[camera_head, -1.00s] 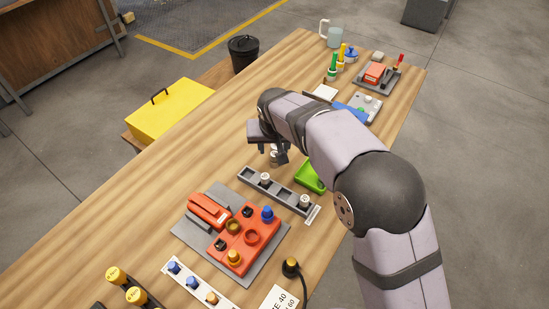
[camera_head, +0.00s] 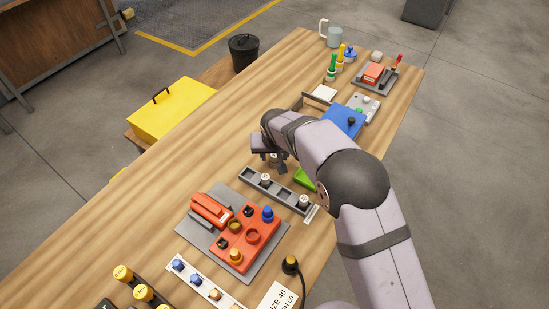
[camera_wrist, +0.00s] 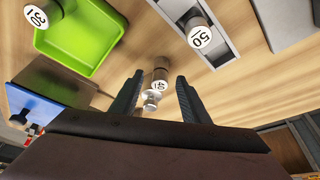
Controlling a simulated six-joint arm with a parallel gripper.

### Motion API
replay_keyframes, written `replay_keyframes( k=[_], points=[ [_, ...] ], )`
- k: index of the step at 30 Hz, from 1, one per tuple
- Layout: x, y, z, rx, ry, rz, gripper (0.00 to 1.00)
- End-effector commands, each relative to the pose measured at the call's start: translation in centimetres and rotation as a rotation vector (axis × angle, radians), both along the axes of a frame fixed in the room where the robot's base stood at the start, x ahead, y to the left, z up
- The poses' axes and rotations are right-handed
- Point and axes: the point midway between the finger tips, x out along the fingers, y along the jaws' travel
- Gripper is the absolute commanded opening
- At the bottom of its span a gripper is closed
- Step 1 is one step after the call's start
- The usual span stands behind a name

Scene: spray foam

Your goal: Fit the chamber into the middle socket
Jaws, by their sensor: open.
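A dark cylindrical chamber (camera_wrist: 161,70) with a white end marked 40 is in the wrist view, between and just beyond my fingertips. A small metallic knob shows in front of its label. My gripper (camera_wrist: 160,77) is open, with one finger on each side of it and gaps between. In the head view, my gripper (camera_head: 270,162) hangs low over the table, behind the grey rack (camera_head: 283,189); the chamber there is mostly hidden. The rack holds two white-topped chambers. The wrist view shows one marked 50 (camera_wrist: 200,35). The orange block (camera_head: 246,242) has round sockets, one open near its middle.
A green tray (camera_wrist: 75,35) lies beside the rack, with a chamber marked 30 (camera_wrist: 38,16) near its corner. A blue item (camera_head: 343,121) stands behind my arm. A strip of small knobs (camera_head: 205,285) and a size card (camera_head: 279,299) are in front.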

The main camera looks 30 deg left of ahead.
Motion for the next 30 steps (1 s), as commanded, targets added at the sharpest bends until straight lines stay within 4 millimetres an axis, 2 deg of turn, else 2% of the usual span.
replay_keyframes(
  k=[5, 10, 22, 26, 30],
  points=[
    [0.0, 0.0, 0.0, 0.001, -0.001, 0.0, 0.42],
    [0.0, 0.0, 0.0, 0.001, -0.001, 0.0, 0.01],
    [0.1, 0.1, 0.6, 0.003, -0.002, -0.001, 0.0],
    [0.1, 0.1, 1.8, 0.006, -0.003, -0.001, 0.0],
    [0.1, 0.2, 4.0, 0.007, -0.005, -0.001, 0.0]
  ],
)
